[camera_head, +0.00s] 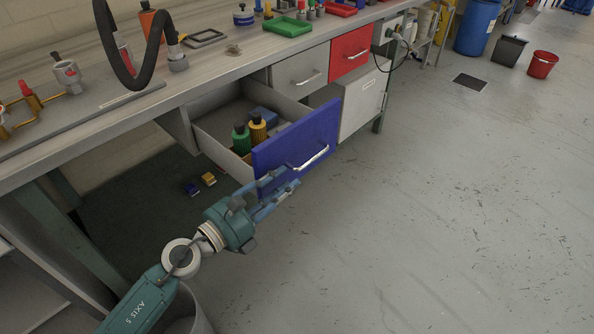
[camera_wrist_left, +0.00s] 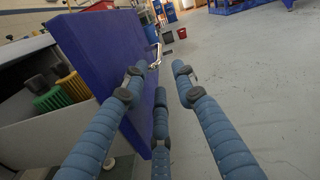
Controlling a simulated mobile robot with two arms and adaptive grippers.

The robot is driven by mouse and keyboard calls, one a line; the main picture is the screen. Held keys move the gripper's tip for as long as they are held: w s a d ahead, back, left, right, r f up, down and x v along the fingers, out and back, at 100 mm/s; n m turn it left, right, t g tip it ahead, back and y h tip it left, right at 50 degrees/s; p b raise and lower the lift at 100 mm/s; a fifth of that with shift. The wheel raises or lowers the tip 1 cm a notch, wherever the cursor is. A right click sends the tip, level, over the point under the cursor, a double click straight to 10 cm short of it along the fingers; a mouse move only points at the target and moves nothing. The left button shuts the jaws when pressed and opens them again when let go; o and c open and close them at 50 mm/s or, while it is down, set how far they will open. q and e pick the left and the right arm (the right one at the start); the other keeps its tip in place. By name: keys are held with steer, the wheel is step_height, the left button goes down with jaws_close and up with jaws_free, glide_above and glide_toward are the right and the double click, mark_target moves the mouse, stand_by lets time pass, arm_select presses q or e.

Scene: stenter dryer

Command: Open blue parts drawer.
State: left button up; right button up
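The blue parts drawer (camera_head: 296,142) is pulled out from under the workbench. Its inside shows, with a green bottle (camera_head: 241,139), a yellow bottle (camera_head: 257,128) and a blue item (camera_head: 266,116) in it. Its metal handle (camera_head: 311,158) is on the outer face. My left gripper (camera_head: 283,183) is just outside the lower part of that face, below and left of the handle. In the left wrist view the fingers (camera_wrist_left: 158,85) are spread with nothing between them, the blue front (camera_wrist_left: 105,50) is to their left, and the handle (camera_wrist_left: 155,50) is beyond them. I cannot tell whether a finger touches the front.
A grey drawer (camera_head: 300,72) and a red drawer (camera_head: 350,52) are shut to the right. The workbench top (camera_head: 215,62) carries a green tray (camera_head: 288,27) and fittings. Two small boxes (camera_head: 208,179) lie on the floor mat below. The floor (camera_head: 430,190) to the right is clear.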

arm_select(q)
steer(key=v, duration=0.4)
steer(key=shift+a, duration=0.1)
stand_by(0.4)
